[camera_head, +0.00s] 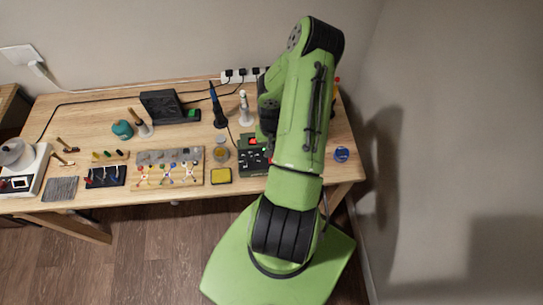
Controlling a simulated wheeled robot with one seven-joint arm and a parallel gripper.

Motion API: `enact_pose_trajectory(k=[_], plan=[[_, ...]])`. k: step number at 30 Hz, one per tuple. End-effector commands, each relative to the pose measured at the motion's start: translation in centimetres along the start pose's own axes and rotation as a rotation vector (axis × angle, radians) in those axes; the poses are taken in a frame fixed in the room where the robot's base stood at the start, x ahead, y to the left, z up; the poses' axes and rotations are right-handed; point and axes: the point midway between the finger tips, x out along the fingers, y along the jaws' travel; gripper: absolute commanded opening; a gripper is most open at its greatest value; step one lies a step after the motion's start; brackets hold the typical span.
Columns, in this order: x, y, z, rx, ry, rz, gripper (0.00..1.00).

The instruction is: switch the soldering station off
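A dark box (252,158) with knobs, a red part and a green-lit spot stands at the right-centre of the workbench, and it looks like the soldering station. My arm covers its right side. I cannot read the switch position. A soldering iron with a dark blue handle (215,104) stands upright behind it to the left. A yellow sponge (221,175) lies at its left front. My green arm rises over the bench just to the right of the box. My gripper does not show; the arm hides that area.
The wooden bench (92,127) also holds a black case with a green part (161,106), a teal pot (122,130), a parts tray (170,167) and a white device (20,170) at far left. A blue roll (341,154) lies near the right edge. A power strip (243,75) runs along the wall.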

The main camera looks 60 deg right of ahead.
Motion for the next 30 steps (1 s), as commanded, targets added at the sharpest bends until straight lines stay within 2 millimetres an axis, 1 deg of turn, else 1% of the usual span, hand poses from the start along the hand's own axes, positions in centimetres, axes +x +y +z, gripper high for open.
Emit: enact_pose_trajectory(k=[30], plan=[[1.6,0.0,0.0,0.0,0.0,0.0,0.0]])
